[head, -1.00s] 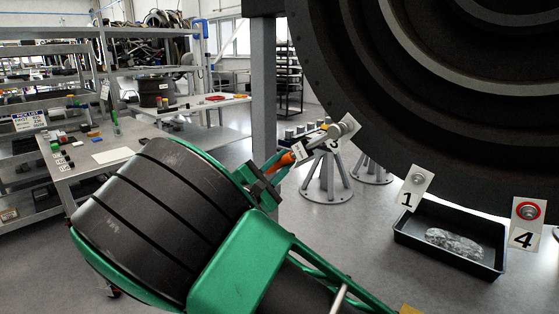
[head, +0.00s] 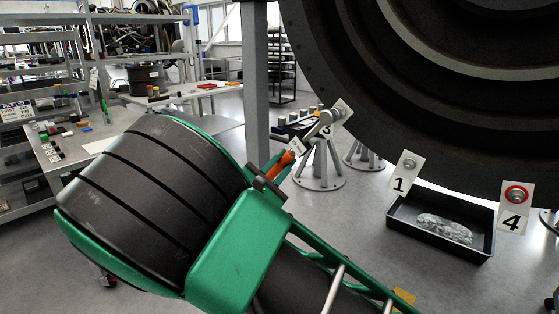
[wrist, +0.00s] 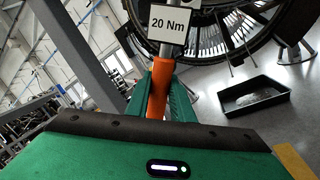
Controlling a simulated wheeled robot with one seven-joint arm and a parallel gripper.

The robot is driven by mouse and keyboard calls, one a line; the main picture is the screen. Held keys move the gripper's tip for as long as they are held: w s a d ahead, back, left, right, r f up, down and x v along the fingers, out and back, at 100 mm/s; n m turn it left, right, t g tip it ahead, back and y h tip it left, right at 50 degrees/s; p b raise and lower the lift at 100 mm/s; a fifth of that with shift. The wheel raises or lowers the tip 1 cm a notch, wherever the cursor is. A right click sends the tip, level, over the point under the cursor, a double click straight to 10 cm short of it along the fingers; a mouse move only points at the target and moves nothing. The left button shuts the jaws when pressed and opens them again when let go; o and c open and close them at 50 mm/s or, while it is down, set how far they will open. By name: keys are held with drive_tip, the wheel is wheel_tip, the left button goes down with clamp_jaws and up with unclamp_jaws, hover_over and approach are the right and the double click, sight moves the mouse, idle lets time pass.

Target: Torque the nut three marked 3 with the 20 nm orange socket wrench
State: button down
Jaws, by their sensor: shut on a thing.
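My gripper (head: 267,185) is shut on the orange handle of the socket wrench (head: 281,164). In the wrist view the orange handle (wrist: 159,92) rises from my gripper, with a "20 Nm" tag (wrist: 169,23) on it. The wrench's grey head end lies at the plate marked 3 (head: 342,114), over the nut there. The nut itself is hidden by the wrench head, and I cannot tell how fully it is seated. Plate 1 with its nut (head: 408,164) and plate 4 with its red-ringed nut (head: 516,195) stand to the right.
The large dark turbofan ring (head: 400,120) fills the upper right. A black tray (head: 405,233) with crumpled clear material lies on the floor below plates 1 and 4. Grey stands (head: 320,170) are behind the wrench. A grey post (head: 256,90) and a workbench (head: 60,175) are left.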

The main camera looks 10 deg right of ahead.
drive_tip(key=shift+s+d+f+n+y, duration=0.3)
drive_tip(key=shift+s+d+f+n, duration=0.45)
drive_tip(key=shift+s+n, duration=0.25)
drive_tip(key=shift+s+a, duration=0.1)
drive_tip(key=shift+a, duration=0.05)
drive_tip(key=shift+a, duration=0.1)
idle(0.4)
drive_tip(key=shift+w+a+r+m, duration=0.4)
drive_tip(key=shift+w+r+m, duration=0.15)
drive_tip(key=shift+w+m, duration=0.2)
drive_tip(key=shift+w+r, duration=0.1)
drive_tip(key=shift+w+a+r+m+h, duration=0.4)
drive_tip(key=shift+w+a+r+m, duration=0.15)
drive_tip(key=shift+m, duration=0.2)
drive_tip(key=shift+r, duration=0.1)
